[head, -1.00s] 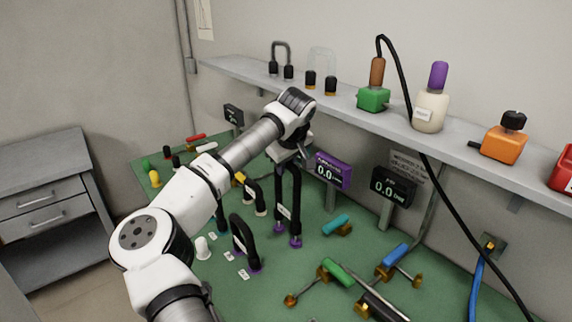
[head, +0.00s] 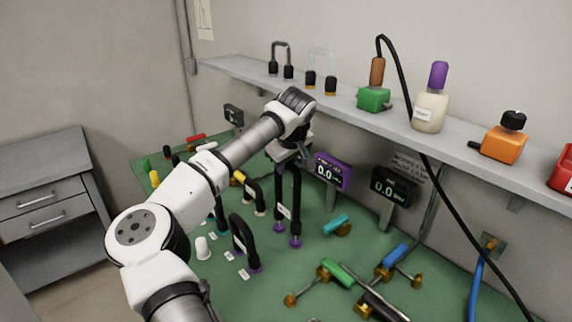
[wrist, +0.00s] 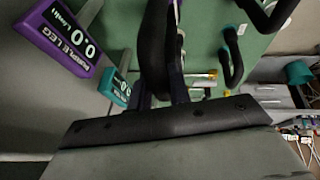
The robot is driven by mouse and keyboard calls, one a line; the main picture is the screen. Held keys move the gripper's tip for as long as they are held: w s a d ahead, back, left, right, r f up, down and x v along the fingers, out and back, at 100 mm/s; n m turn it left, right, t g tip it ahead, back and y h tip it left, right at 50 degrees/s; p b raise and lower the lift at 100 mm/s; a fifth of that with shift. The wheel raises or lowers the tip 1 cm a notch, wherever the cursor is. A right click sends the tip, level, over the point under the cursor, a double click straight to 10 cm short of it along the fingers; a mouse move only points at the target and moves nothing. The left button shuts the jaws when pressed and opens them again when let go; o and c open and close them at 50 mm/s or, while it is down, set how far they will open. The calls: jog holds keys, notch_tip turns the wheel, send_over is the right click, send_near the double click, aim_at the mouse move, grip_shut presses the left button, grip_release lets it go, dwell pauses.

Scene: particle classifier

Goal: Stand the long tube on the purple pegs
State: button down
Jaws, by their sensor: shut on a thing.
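The long tube (head: 297,200) is a tall black upside-down U with a white label. It stands upright, and its two legs end at the purple pegs (head: 280,227) on the green bench. I cannot tell how fully the leg ends sit on the pegs. My gripper (head: 288,160) is above the pegs, shut on the top of the tube; the arm's end partly hides the bend. In the wrist view the dark tube (wrist: 155,45) runs up from between the fingers of my gripper (wrist: 165,98).
A shorter black tube (head: 239,234) stands in front, to the left. A purple readout (head: 331,172) is close on the right, with a black readout (head: 392,186) beyond. A teal-handled valve (head: 336,223) lies to the right. The shelf (head: 345,97) runs behind my arm.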

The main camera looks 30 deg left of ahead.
jog(key=shift+f+b, duration=1.15)
jog(key=shift+f, duration=0.65)
jog(key=c, duration=1.2)
grip_release()
jog(key=b+v, duration=0.2)
jog(key=v, duration=1.2)
jog(key=shift+b, duration=0.4)
jog(key=shift+s+a+f, duration=0.1)
jog(key=shift+s+f, duration=0.05)
